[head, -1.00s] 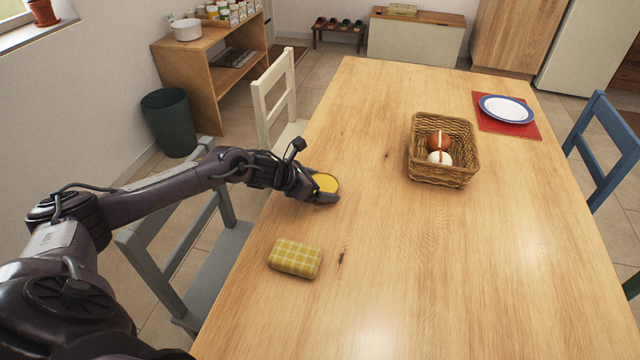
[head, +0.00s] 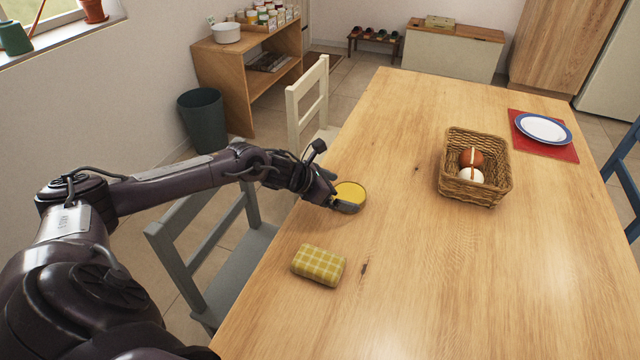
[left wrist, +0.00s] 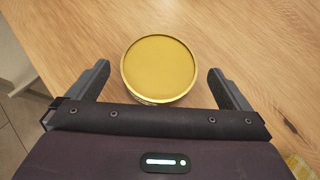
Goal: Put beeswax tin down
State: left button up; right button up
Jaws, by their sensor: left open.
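The beeswax tin (head: 350,194) is round with a yellow top and rests on the wooden table (head: 430,270) near its left edge. It also shows in the left wrist view (left wrist: 159,70), flat on the wood. My left gripper (head: 338,203) is at the tin, low over the table. In the left wrist view its two fingers (left wrist: 160,85) are open, one on each side of the tin with a gap to both. My right gripper is in neither view.
A yellow checked pouch (head: 319,265) lies nearer on the table. A wicker basket (head: 503,188) holds a red-brown and a white ball-like item. A plate (head: 543,128) sits on a red mat (head: 568,152). Chairs stand along the left edge. The table's middle is clear.

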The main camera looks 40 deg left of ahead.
pick_arm(q)
jog(key=v, duration=0.8)
jog(key=shift+s+r, duration=0.15)
jog(key=shift+r, duration=0.05)
jog(key=shift+a, duration=0.15)
